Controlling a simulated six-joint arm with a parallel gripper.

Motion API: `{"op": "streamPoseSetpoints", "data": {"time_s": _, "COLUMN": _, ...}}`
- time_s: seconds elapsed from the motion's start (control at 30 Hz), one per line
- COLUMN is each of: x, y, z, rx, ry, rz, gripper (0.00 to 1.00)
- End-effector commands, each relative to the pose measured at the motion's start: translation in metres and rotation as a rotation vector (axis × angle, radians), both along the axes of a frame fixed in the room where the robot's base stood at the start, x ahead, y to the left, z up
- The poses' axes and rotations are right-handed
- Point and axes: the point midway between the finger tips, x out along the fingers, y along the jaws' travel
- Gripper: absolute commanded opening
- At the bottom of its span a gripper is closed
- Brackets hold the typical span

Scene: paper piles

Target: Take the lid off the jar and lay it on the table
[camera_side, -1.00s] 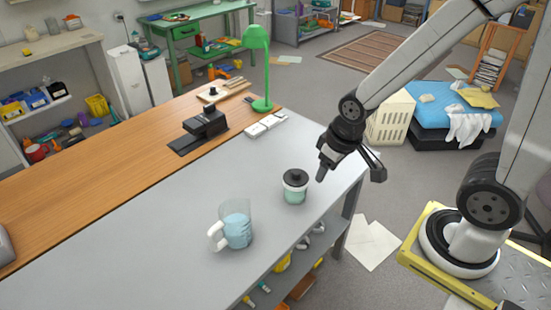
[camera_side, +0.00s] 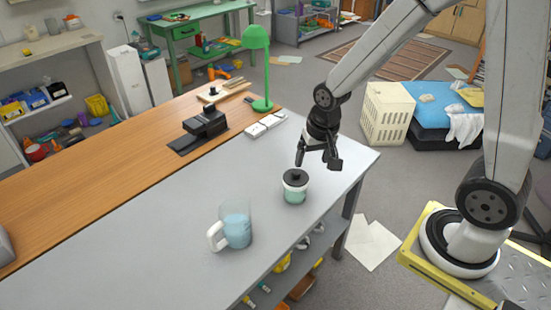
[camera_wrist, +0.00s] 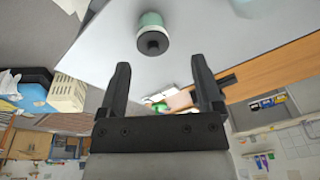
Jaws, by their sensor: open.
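The jar (camera_side: 294,195) stands upright on the grey table (camera_side: 190,215) near its right end. It is pale green with a white upper part. Its black lid (camera_side: 295,177), with a small knob, sits on top. In the wrist view the jar (camera_wrist: 151,20) and lid (camera_wrist: 153,42) show at the top middle, beyond my fingertips. My gripper (camera_side: 317,164) is open and empty. It is above the lid and slightly to its right in the side view, apart from it. The wrist view shows both fingers of my gripper (camera_wrist: 164,74) spread wide.
A glass mug (camera_side: 236,224) with bluish contents stands left of the jar. A green lamp (camera_side: 257,60), white blocks (camera_side: 266,124) and a black device (camera_side: 204,127) stand farther back. The grey surface around the jar is clear. The table's right edge is close by.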

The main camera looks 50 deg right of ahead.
Motion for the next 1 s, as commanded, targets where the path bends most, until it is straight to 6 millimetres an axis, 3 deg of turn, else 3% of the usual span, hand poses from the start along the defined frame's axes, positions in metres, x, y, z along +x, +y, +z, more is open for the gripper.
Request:
{"op": "streamPoseSetpoints", "data": {"time_s": 0.3, "x": 0.049, "y": -0.029, "z": -0.028, "rx": 0.066, "ry": 0.062, "rz": -0.524, "gripper": 0.84}}
{"op": "streamPoseSetpoints", "data": {"time_s": 0.6, "x": 0.085, "y": -0.059, "z": -0.063, "rx": 0.103, "ry": 0.11, "rz": -1.009, "gripper": 0.84}}
{"op": "streamPoseSetpoints", "data": {"time_s": 0.8, "x": 0.098, "y": -0.073, "z": -0.08, "rx": 0.113, "ry": 0.129, "rz": -1.227, "gripper": 0.84}}
{"op": "streamPoseSetpoints", "data": {"time_s": 1.0, "x": 0.102, "y": -0.078, "z": -0.085, "rx": 0.115, "ry": 0.134, "rz": -1.302, "gripper": 0.84}}
